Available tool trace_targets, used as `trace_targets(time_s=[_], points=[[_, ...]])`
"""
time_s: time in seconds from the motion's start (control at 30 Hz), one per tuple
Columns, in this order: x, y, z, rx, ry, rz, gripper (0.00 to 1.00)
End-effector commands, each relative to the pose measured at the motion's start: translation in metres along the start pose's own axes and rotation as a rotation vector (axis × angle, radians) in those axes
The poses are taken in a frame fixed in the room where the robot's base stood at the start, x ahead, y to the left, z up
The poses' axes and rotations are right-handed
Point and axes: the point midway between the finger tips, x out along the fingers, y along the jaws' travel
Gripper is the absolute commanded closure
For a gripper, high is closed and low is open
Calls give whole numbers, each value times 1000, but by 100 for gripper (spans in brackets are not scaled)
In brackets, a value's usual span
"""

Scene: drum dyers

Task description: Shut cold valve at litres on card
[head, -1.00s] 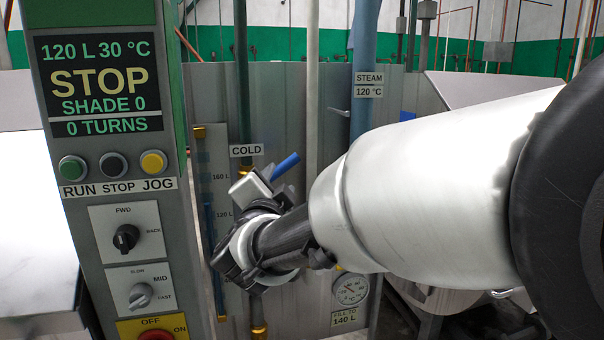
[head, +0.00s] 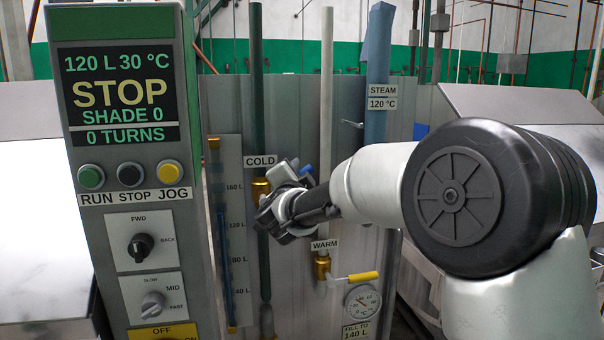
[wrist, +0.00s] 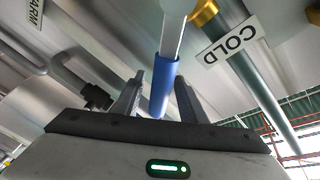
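The cold valve is a brass body (head: 261,188) on the green pipe under the COLD label (head: 260,161). Its blue lever handle (head: 307,169) is mostly hidden behind my gripper (head: 283,178) in the head view. In the wrist view, the blue handle (wrist: 163,88) lies between the two fingers of my gripper (wrist: 158,84), which stand open with gaps around it. The card (head: 356,332) reads FILL TO 140 L. The sight gauge (head: 229,230) shows its blue column near the 120 L mark, and the panel display (head: 116,97) reads 120 L, 30 °C, STOP.
The warm valve (head: 322,266), with a yellow handle (head: 363,277), sits just below my arm. A round dial (head: 362,302) is under it. The steam pipe (head: 377,60) rises at the right. The control panel (head: 60,180) stands close on the left.

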Motion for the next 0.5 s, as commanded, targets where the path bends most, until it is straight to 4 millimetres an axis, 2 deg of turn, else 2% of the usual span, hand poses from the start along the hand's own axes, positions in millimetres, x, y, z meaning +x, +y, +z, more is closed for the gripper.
trace_targets(time_s=[0.2, 0.47, 0.5], points=[[17, 0, 0, -1, -1, 0, 62], [18, 0, 0, -1, -1, 0, 62], [18, 0, 0, -1, -1, 0, 66]])
